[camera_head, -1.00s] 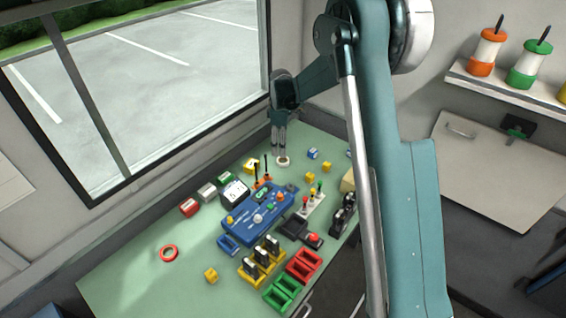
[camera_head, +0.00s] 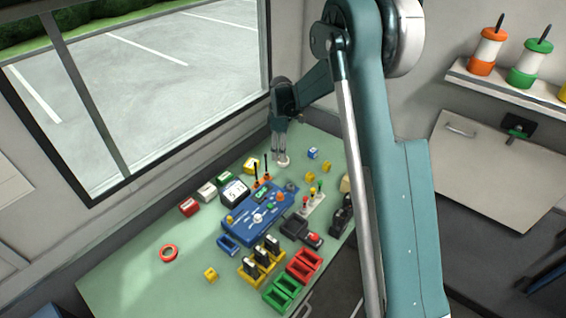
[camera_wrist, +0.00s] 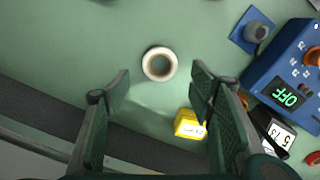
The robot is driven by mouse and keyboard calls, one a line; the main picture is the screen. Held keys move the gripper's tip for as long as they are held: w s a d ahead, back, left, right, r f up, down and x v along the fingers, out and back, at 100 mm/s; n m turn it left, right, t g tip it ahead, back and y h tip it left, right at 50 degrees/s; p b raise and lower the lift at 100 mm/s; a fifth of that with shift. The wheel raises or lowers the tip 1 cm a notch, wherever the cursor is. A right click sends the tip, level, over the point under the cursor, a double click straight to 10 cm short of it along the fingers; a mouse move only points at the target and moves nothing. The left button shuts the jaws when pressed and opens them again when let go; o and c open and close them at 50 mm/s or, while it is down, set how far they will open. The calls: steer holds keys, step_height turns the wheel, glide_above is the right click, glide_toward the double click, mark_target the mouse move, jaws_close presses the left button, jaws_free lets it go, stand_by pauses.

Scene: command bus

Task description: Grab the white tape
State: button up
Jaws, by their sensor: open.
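The white tape (camera_wrist: 147,66) is a flat ring with a brownish inner side, lying on the green table in the wrist view. It sits between and just beyond my two fingertips, with clear space on both sides. My gripper (camera_wrist: 160,80) is open and empty, its fingers spread left and right of the tape. In the head view, my gripper (camera_head: 280,154) points down at the far end of the table, over the tape. There the fingers partly cover the tape (camera_head: 284,164).
A yellow block (camera_wrist: 189,124) lies close to the right finger. A black-framed display and a blue control panel (camera_wrist: 274,70) stand to the right. A red tape ring (camera_head: 169,246) lies at the near left. The table around the white tape is mostly clear.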

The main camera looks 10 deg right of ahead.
steer(key=shift+f+b, duration=0.4)
steer(key=shift+f, duration=2)
steer(key=shift+c, duration=0.5)
steer(key=c, duration=0.9)
